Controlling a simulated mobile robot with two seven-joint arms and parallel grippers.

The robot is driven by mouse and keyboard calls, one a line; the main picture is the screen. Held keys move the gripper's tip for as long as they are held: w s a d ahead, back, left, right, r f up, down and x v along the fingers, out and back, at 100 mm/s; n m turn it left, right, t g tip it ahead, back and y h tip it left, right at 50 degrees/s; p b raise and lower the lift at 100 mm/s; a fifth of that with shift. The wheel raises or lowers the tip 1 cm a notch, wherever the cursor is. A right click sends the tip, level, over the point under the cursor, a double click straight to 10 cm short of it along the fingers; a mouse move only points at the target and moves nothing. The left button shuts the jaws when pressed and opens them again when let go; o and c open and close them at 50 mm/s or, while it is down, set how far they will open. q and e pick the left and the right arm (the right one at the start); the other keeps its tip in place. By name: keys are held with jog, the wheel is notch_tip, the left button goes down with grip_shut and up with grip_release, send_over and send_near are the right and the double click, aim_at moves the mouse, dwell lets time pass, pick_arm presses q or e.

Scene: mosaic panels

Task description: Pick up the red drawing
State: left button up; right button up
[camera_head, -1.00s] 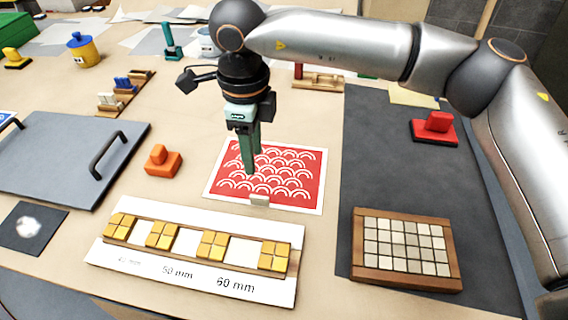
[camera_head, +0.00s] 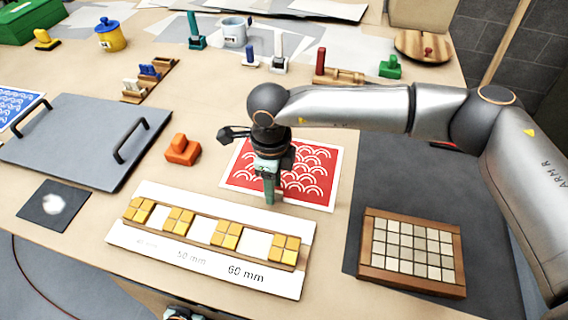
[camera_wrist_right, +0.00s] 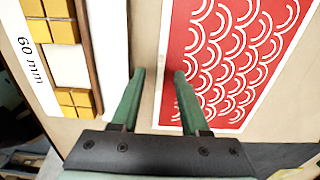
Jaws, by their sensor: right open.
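The red drawing (camera_head: 318,180), a red sheet with white arcs and a white border, lies flat on the table in the head view. My right gripper (camera_head: 270,201) points down at its near edge and hides part of that edge. In the right wrist view the gripper (camera_wrist_right: 159,75) is open with nothing between its fingers. One finger is over the border of the red drawing (camera_wrist_right: 225,60), the other over bare table beside it. I cannot tell whether the fingertips touch. No fingers of my left gripper show; only a small part of mine shows at the bottom edge.
A white strip marked 60 mm (camera_head: 235,273) with yellow tiles lies in front of the drawing. An orange block (camera_head: 182,151) is to its left, beside a grey board with handles (camera_head: 80,140). A wooden tray of pale tiles (camera_head: 411,286) stands on a dark mat at right.

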jog(key=shift+f, duration=0.55)
grip_shut()
